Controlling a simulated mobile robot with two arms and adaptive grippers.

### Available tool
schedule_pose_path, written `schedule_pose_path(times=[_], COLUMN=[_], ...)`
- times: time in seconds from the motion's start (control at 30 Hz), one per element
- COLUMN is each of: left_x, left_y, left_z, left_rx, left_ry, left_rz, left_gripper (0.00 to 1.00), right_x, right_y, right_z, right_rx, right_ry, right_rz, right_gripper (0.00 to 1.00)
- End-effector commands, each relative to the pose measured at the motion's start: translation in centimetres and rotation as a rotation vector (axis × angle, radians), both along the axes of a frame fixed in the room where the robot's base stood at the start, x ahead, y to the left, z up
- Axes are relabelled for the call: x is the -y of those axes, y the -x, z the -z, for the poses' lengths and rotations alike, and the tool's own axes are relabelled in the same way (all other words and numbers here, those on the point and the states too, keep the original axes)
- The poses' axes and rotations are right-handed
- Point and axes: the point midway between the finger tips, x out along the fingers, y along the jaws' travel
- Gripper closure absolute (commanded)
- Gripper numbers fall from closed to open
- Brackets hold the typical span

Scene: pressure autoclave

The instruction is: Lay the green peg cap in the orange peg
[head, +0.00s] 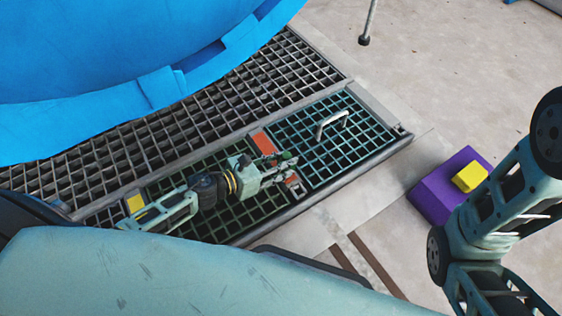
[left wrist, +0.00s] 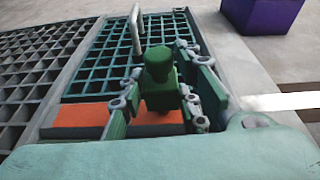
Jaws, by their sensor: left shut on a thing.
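The green peg cap (left wrist: 160,68) is a dark green block with a narrower top, upright between the fingers of my left gripper (left wrist: 160,96) in the left wrist view. In the head view my left gripper (head: 277,168) is shut on it, and only a small green part of the cap (head: 286,156) shows. The orange peg (head: 263,143) appears as a flat orange strip between two green grating panels. It also shows in the left wrist view (left wrist: 78,116), behind and beneath the cap. The gripper covers its middle; I cannot tell whether cap and peg touch.
A green grating panel (head: 318,150) with a metal handle (head: 331,122) lies beyond the gripper. A large blue body (head: 120,60) fills the upper left. A purple box (head: 436,193) with a yellow block (head: 469,177) stands right, near my right arm. The pale floor (head: 450,70) is mostly clear.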

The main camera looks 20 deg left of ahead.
Motion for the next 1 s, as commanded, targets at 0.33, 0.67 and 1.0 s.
schedule_pose_path(times=[0.33, 0.67, 1.0], left_x=[0.0, 0.0, 0.0], left_y=[0.0, 0.0, 0.0], left_z=[1.0, 1.8, 2.7], left_rx=[-0.001, -0.001, -0.001], left_ry=[0.001, 0.001, 0.001], left_rz=[0.0, 0.0, 0.0], left_gripper=[0.95, 0.95, 0.95], right_x=[0.0, 0.0, 0.0], right_y=[0.0, 0.0, 0.0], right_z=[1.0, 1.8, 2.6], right_rx=[-0.001, -0.001, -0.001], right_ry=[0.0, 0.0, 0.001], right_rz=[0.0, 0.0, -0.001], right_gripper=[0.6, 0.6, 0.6])
